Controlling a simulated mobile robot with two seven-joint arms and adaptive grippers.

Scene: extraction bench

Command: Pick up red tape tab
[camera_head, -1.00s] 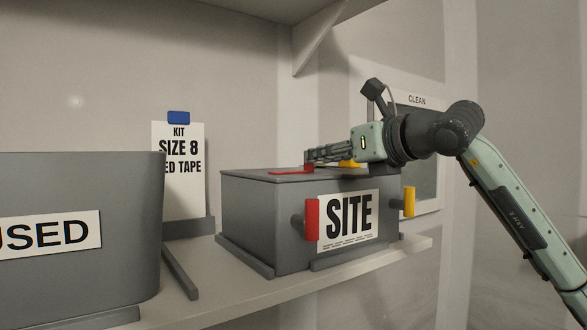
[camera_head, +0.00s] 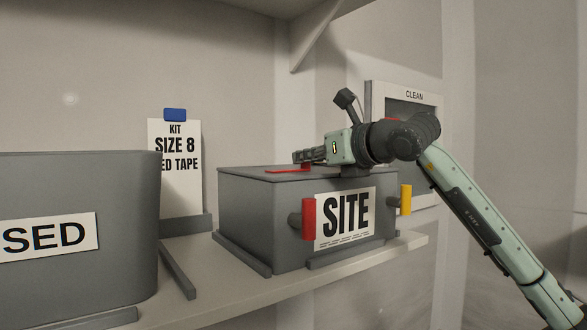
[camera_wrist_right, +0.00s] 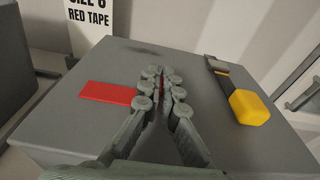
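The red tape tab (camera_wrist_right: 108,93) lies flat on the grey lid of the SITE box (camera_head: 340,176), with a small raised part at its right end. In the head view the tab (camera_head: 288,170) is partly covered by my right gripper (camera_head: 298,157). In the wrist view the two fingers of my right gripper (camera_wrist_right: 161,73) are drawn together, with a thin red strip of the tab's raised part between them. The tab still rests on the lid. My left gripper is out of view.
A yellow tab with a dark strap (camera_wrist_right: 248,105) lies on the lid's right side. A grey bin (camera_head: 75,190) and a size 8 red tape card (camera_head: 174,190) stand left. An upper shelf hangs above.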

